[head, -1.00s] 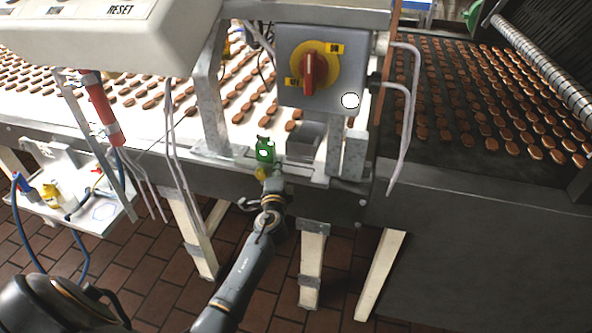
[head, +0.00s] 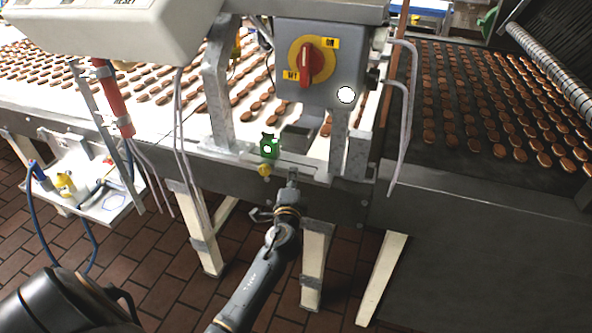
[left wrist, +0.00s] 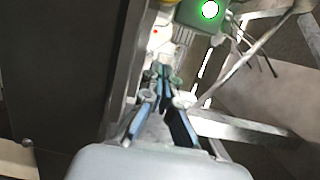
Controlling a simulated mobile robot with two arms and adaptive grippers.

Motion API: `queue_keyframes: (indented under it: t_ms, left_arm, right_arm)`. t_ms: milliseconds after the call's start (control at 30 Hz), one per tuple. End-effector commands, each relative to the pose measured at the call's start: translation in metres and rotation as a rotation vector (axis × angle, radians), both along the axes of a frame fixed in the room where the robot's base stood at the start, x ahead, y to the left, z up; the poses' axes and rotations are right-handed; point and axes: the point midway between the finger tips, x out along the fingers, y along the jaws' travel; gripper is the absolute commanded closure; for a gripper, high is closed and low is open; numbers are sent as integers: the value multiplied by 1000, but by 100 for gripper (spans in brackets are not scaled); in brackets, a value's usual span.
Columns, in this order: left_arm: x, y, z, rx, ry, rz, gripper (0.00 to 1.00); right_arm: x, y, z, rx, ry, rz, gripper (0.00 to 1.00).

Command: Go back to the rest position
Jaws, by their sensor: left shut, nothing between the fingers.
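My left gripper (head: 292,174) is shut and empty, in front of the machine's metal side rail, just right of and below a green block (head: 268,146) and a yellow knob (head: 264,170). In the left wrist view its fingers (left wrist: 164,74) are together with nothing between them. The grey switch box (head: 320,88) with a red and yellow rotary switch (head: 307,62) and a round white light is above the gripper. In the left wrist view a lit, green-ringed button (left wrist: 209,9) shows at the top. My right gripper is not in view.
A conveyor with rows of brown biscuits (head: 187,107) runs behind the rail, and a dark belt (head: 480,120) carries more at right. Hanging cables, a red cylinder (head: 113,98) and a white side tray (head: 110,205) are at left. Pale legs (head: 381,278) stand on the tiled floor.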

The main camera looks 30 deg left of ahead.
Motion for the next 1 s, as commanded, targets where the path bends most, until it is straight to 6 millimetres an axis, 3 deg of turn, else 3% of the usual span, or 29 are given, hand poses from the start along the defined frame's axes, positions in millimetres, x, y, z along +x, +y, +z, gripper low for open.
queue_keyframes:
  t_ms: [200, 400, 667, 767, 833, 1000]
  left_arm:
    - [-34, -19, -2, -2, 0, -2, 100]
    - [-49, -27, -1, 0, 0, -2, 100]
    - [-50, -29, -6, -11, 9, -7, 100]
    - [-50, -36, -36, -64, 51, -28, 100]
    - [-53, -45, -74, -133, 104, -52, 100]
    - [-82, -75, -194, -374, 279, -91, 100]
  right_arm:
    - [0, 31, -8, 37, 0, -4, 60]
    - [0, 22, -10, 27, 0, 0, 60]
    - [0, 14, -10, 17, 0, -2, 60]
    - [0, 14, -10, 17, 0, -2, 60]
    - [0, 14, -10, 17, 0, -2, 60]
    - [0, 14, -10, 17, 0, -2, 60]
